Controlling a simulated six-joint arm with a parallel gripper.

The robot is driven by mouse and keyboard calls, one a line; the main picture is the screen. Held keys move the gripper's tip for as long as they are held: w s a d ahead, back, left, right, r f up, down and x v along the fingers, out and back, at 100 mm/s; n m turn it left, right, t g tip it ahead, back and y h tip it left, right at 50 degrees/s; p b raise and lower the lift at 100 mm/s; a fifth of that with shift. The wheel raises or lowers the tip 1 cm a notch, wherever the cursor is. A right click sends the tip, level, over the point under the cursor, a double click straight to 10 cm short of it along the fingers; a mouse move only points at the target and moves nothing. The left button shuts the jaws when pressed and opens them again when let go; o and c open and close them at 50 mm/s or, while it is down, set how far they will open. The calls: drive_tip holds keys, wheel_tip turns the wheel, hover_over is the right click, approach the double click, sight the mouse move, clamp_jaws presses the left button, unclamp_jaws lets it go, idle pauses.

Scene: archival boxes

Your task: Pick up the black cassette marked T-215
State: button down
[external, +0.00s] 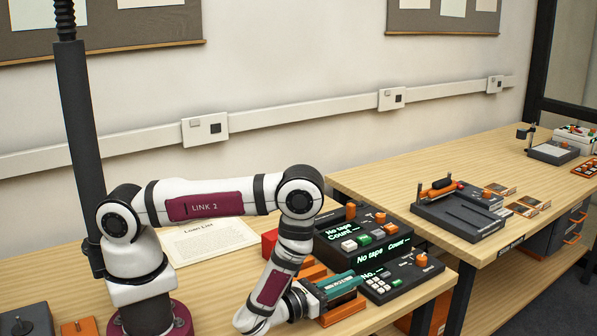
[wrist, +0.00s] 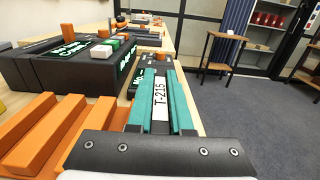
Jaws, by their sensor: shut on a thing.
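The black cassette marked T-215 (wrist: 159,97) shows in the wrist view, its white label readable along its top edge. My gripper (wrist: 161,82) is shut on it, with a teal finger pressed along each side. In the external view my gripper (external: 343,283) is at the front right of the near bench, beside the orange slotted rack (external: 343,312). The rack also shows at the left of the wrist view (wrist: 42,132). The fingers hide most of the cassette in the external view. I cannot tell whether its underside is clear of the rack.
Dark consoles (external: 362,236) with green displays reading "No tape" and "Count" stand just beyond my gripper, with a smaller button unit (external: 402,276) close to its right. A paper sheet (external: 212,240) lies behind my arm. A second bench (external: 400,180) holds a dark tray device (external: 460,212).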

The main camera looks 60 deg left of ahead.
drive_tip(key=s+d+r, duration=0.7)
drive_tip(key=s+r, duration=0.2)
drive_tip(key=r, duration=0.1)
drive_tip(key=shift+d+r, duration=0.15)
drive_tip(key=shift+d, duration=0.15)
drive_tip(key=shift+w, duration=0.1)
idle(0.4)
